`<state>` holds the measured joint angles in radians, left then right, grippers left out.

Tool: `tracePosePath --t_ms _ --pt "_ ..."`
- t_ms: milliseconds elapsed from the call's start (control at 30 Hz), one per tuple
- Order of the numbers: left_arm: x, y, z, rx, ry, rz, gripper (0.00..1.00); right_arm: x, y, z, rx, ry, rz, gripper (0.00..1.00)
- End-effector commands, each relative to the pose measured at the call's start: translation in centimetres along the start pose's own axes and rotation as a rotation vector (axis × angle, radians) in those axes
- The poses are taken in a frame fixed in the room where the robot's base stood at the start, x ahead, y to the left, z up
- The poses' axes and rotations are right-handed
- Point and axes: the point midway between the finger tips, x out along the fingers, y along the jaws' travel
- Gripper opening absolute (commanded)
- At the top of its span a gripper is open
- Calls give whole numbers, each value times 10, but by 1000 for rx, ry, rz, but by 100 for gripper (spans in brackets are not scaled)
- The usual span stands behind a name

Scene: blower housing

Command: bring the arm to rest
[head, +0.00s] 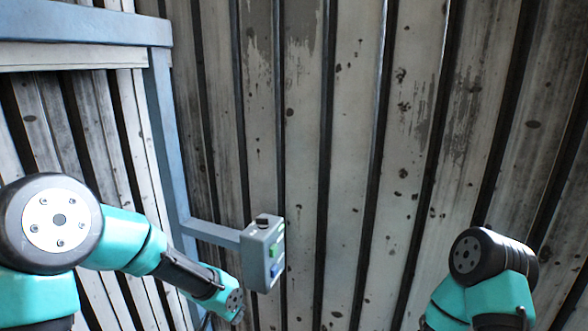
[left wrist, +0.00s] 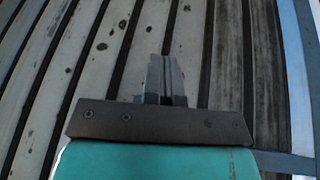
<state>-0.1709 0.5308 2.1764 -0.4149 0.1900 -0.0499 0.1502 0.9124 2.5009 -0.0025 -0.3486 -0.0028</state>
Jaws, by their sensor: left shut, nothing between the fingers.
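My left gripper (left wrist: 165,66) shows in the left wrist view with its two grey fingers together and nothing between them. The wooden plank wall fills the view beyond the fingertips. In the head view my left arm (head: 125,240) comes in from the left edge and slopes down toward the lower middle; the fingers are hard to make out there. My right arm (head: 487,275) shows at the lower right, with its gripper outside the picture.
A grey control box (head: 263,255) with a black knob on top and green and blue buttons stands just beyond my left wrist. A bracket (head: 210,232) joins it to a blue-grey post (head: 165,130). The space between my arms looks clear in front of the plank wall (head: 345,150).

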Motion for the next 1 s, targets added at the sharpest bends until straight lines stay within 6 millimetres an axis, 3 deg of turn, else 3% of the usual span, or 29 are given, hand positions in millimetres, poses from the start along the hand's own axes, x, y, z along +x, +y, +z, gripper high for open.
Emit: tracePosePath --t_ms 33,200,333,500,667,900,1000 --pt "22 0 26 -62 -23 26 0 0 0 0 0 0 0 43" --pt "80 5 109 -289 -71 84 0 0 0 0 0 0 0 43" --pt "113 16 178 -478 -114 100 0 0 0 0 0 0 0 43" --pt "134 32 253 -680 -167 85 0 0 0 0 0 0 0 43" --pt "138 40 281 -759 -187 68 0 0 0 0 0 0 0 43" --pt "138 40 282 -763 -187 67 0 0 0 0 0 0 0 43" --pt "138 39 280 -762 -186 67 9 0 0 0 0 0 0 43"
